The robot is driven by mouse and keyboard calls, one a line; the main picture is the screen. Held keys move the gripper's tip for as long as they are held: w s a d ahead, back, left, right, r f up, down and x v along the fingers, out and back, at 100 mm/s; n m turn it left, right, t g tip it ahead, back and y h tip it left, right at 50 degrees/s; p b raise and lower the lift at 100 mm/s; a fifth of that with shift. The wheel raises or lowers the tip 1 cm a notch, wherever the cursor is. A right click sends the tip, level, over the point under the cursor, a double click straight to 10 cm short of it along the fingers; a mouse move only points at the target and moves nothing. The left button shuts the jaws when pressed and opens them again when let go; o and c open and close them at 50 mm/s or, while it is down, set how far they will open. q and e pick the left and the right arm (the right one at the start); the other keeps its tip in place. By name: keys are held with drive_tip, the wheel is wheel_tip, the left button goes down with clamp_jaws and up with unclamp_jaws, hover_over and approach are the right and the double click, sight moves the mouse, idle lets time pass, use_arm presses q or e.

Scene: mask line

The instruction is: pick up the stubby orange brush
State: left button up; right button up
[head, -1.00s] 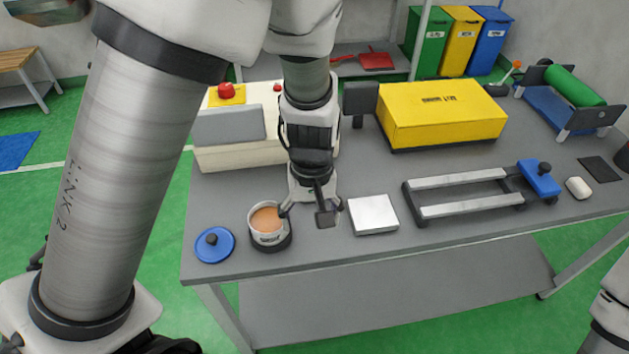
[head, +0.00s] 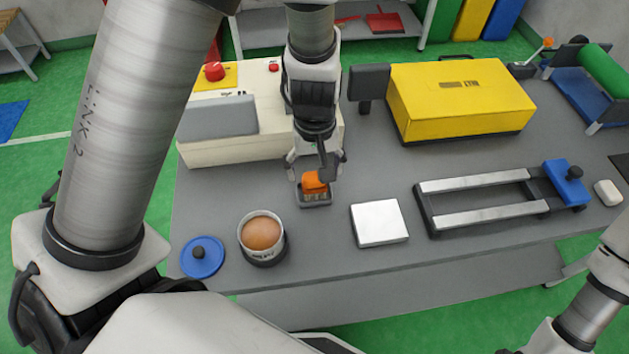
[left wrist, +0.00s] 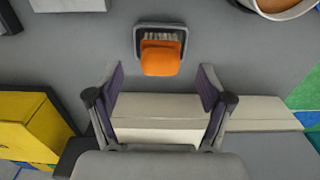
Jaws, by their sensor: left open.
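The stubby orange brush (head: 314,183) sits in a small dark tray (head: 316,202) on the grey table, its pale bristles partly showing. In the left wrist view the brush (left wrist: 161,58) lies in its tray ahead of the fingertips, roughly midway between them. My left gripper (head: 316,175) points down just above and behind the brush in the head view, and one finger overlaps the brush's right side there. In the left wrist view the left gripper (left wrist: 160,90) is open with nothing between its fingers. My right gripper cannot be made out.
A round tin with orange-brown contents (head: 262,234) and a blue lid (head: 202,257) stand front left of the tray. A white square block (head: 379,223) lies to the right, near a railed frame (head: 480,180). A cream control box (head: 215,150) and yellow box (head: 460,98) stand behind.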

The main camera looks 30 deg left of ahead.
sight(314, 175)
use_arm(q)
drive_tip(key=f, duration=0.3)
drive_tip(key=shift+w+a+f, duration=0.3)
drive_tip(key=shift+w+a, duration=0.05)
drive_tip(key=shift+w, duration=0.05)
drive_tip(key=shift+s+d+r, duration=0.15)
drive_tip(key=shift+s, duration=0.05)
drive_tip(key=shift+c, duration=0.7)
drive_tip(key=c, duration=1.1)
wheel_tip(314, 175, up, 10)
drive_tip(key=shift+f+p, duration=0.1)
drive_tip(key=shift+p, duration=0.45)
drive_tip(key=shift+o, duration=0.9)
drive_tip(key=shift+c, duration=0.3)
